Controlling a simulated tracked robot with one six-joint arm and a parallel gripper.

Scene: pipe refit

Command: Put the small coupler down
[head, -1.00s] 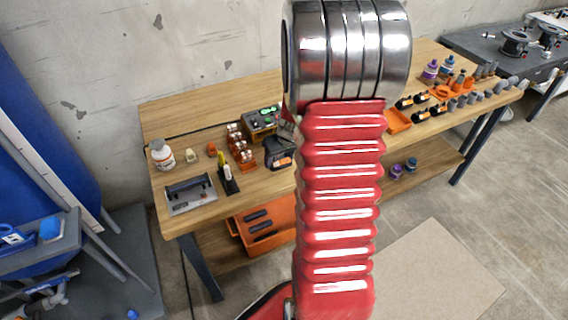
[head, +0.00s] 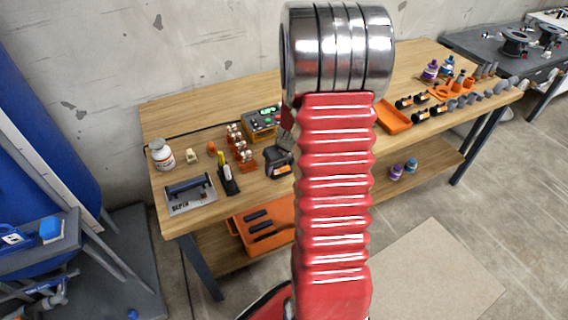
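My red arm with its silver joint rises through the middle of the head view and covers the centre of the wooden workbench (head: 180,125). My gripper is not clearly visible; a small dark part (head: 287,118) shows just left of the arm, too small to tell its state. I cannot pick out the small coupler for certain. Several grey fittings (head: 470,99) stand in a row at the bench's right end. Several copper-coloured fittings (head: 240,150) sit on an orange holder at the left of the arm.
An orange tray (head: 393,117) lies right of the arm. An orange toolbox (head: 262,225) is on the lower shelf. Bare wood shows at the back left.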

